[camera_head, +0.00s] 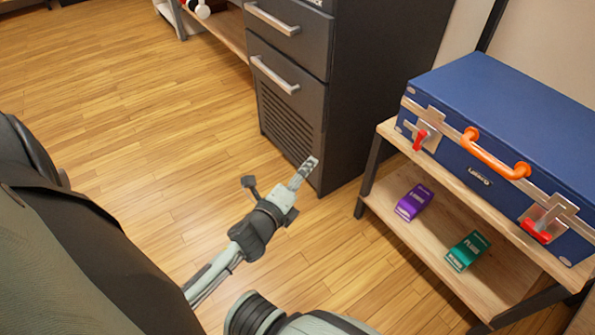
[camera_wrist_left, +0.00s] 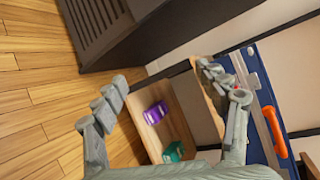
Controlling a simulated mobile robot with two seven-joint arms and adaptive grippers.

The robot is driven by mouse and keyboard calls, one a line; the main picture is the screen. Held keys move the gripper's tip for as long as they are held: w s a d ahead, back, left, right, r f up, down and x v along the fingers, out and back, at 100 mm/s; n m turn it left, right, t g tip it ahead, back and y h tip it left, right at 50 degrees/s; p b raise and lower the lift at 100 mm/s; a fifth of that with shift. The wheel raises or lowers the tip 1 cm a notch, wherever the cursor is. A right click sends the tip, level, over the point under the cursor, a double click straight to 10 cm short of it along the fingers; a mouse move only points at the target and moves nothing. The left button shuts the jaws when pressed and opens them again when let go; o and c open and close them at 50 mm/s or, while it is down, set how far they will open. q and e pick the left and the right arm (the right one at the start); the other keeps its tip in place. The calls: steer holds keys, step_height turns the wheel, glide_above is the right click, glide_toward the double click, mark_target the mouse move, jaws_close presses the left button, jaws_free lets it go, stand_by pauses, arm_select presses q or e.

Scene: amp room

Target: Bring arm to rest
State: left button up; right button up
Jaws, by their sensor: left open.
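My left gripper (camera_head: 279,173) is in the middle of the head view, over the wood floor and in front of the dark cabinet. Its two fingers are spread apart and nothing is between them. In the left wrist view the gripper (camera_wrist_left: 162,76) shows its fingers wide open, with the low shelf and the cabinet's base beyond them. It appears apart from the furniture. My right gripper is not in view.
A dark cabinet (camera_head: 290,95) with silver handles stands behind the gripper. To the right, a blue case (camera_head: 500,110) with an orange handle lies on a wooden shelf unit (camera_head: 462,200). Purple (camera_head: 414,202) and green (camera_head: 467,251) boxes sit on its lower board. Floor at left is clear.

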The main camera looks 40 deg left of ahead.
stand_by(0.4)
arm_select(q)
steer(key=s+d+f+n+g+p, duration=0.1)
steer(key=s+f+n+g, duration=0.1)
steer(key=s+n+g, duration=0.2)
steer(key=s+d+f+n+g+p, duration=0.1)
steer(key=s+f+n+g, duration=0.2)
steer(key=s+n, duration=0.4)
steer(key=s+d+f+n+g+h+p, duration=0.1)
steer(key=s+f+n+g+p, duration=0.1)
steer(key=s+n, duration=0.4)
steer(key=f+n+g, duration=0.1)
steer(key=n+g, duration=0.1)
steer(key=shift+s+f+g, duration=0.25)
steer(key=shift+g, duration=0.15)
